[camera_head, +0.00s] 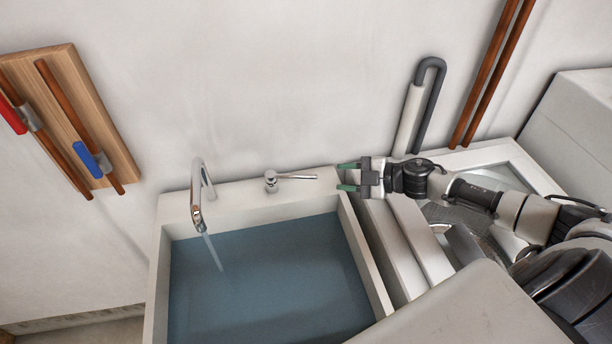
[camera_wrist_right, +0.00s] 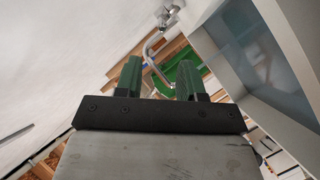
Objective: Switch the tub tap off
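The white tub (camera_head: 352,245) holds blue water in the head view. A chrome spout (camera_head: 197,190) curves over its left rear, and a thin stream of water (camera_head: 213,252) falls from it. The tap handle (camera_head: 271,182) stands on the rear ledge, with its thin lever pointing right. My right gripper (camera_head: 344,177) is open and empty, just right of the lever's tip. Its fingers seem in line with the lever, with a small gap in the picture. The right wrist view shows the open green fingers (camera_wrist_right: 159,78) with chrome tap parts beyond; which parts is unclear. My left gripper is out of view.
A wooden rack (camera_head: 120,150) with red and blue handled tools hangs on the wall at left. A grey bent pipe (camera_head: 430,90) and brown pipes (camera_head: 490,75) rise behind my right arm. A white-framed basin lies under that arm.

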